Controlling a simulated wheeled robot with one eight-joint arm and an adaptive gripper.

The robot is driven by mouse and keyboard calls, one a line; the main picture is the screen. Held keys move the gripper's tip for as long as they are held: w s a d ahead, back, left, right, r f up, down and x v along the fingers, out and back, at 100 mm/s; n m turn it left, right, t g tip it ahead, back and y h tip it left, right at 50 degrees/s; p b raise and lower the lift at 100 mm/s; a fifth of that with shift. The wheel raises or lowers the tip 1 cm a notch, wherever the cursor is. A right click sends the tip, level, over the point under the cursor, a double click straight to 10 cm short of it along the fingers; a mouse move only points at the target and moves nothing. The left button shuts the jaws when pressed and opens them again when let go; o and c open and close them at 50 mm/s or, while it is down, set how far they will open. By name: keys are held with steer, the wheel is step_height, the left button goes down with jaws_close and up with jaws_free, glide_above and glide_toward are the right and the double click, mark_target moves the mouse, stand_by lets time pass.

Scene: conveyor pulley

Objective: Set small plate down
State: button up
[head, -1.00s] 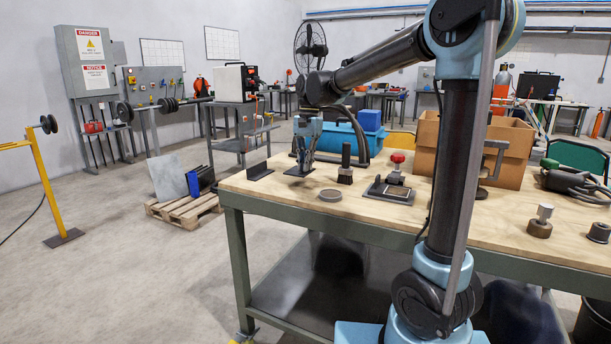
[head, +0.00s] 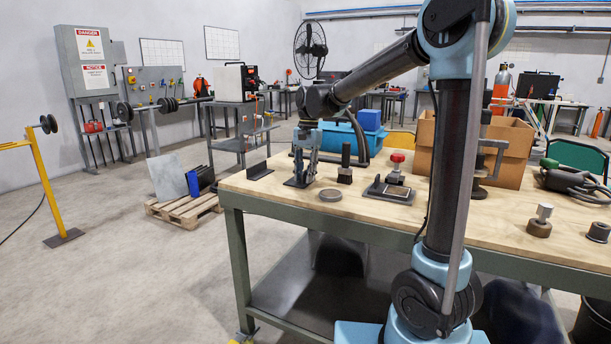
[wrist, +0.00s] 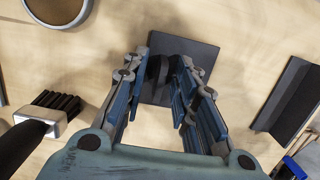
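The small plate is a dark, flat square piece with a dark upright part on it. It lies flat on the wooden bench near its left end in the head view (head: 297,184), and shows below my gripper in the wrist view (wrist: 201,52). My gripper (head: 303,177) points straight down over the plate. The fingers partly hide the plate.
A black-bristled brush-like block (head: 344,170) and a red-knobbed fixture (head: 395,175) stand nearby. A cardboard box (head: 508,150) stands behind.

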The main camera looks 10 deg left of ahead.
step_height(320, 180, up, 12)
steer(key=w, duration=0.1)
steer(key=shift+w+d, duration=0.35)
stand_by(0.4)
